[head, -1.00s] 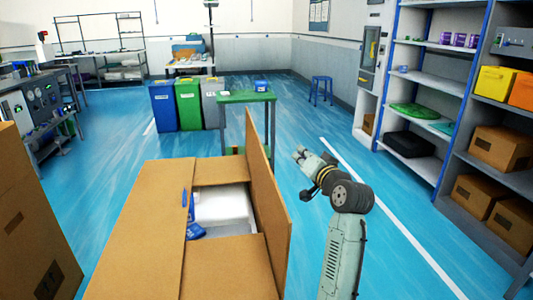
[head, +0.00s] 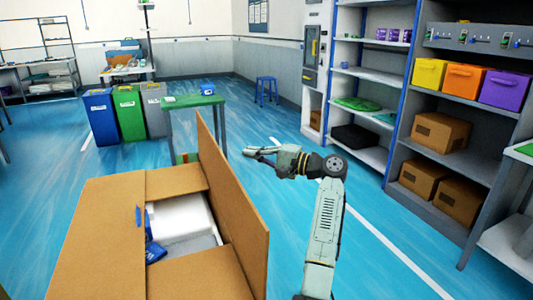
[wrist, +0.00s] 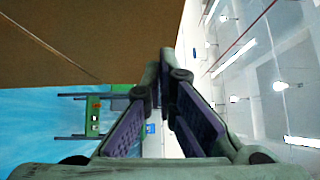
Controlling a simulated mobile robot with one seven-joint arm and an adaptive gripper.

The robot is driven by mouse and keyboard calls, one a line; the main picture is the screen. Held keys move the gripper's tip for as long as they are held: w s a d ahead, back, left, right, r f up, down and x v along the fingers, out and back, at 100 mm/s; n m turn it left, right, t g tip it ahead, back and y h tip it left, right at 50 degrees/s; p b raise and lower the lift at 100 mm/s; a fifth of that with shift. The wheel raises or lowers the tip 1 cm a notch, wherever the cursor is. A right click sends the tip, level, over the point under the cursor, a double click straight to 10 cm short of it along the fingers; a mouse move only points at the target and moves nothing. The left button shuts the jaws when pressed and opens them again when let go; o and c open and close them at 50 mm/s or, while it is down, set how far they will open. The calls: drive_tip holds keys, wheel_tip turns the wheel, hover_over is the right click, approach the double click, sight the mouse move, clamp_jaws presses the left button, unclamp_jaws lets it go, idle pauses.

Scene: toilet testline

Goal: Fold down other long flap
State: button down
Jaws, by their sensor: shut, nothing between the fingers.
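An open brown cardboard box (head: 105,240) stands at the lower left of the head view. Its left long flap lies flat over the opening's left side, and its right long flap (head: 238,215) stands upright. My gripper (head: 248,152) is to the right of the upright flap, near its far end, and points left. It is shut and empty; whether it touches the flap cannot be told. In the wrist view, my gripper's fingers (wrist: 167,85) come together in the middle, and brown cardboard (wrist: 100,35) fills the upper left.
A white item (head: 182,218) and a blue item (head: 155,252) lie inside the box. The short flaps (head: 175,179) lie flat. A green table (head: 195,101) stands beyond the box. Shelves (head: 450,165) stand at the right.

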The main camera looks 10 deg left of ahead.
drive_tip(key=shift+s+a+r+p, duration=0.1)
drive_tip(key=shift+s+a+p, duration=0.2)
drive_tip(key=shift+a, duration=0.65)
drive_tip(key=shift+s+a+f+p, duration=0.1)
drive_tip(key=shift+s+a+p, duration=0.2)
drive_tip(key=shift+a, duration=0.6)
drive_tip(key=shift+s+a+r+p, duration=0.1)
drive_tip(key=shift+s+a+p, duration=0.2)
drive_tip(key=shift+a, duration=0.65)
drive_tip(key=shift+a, duration=0.1)
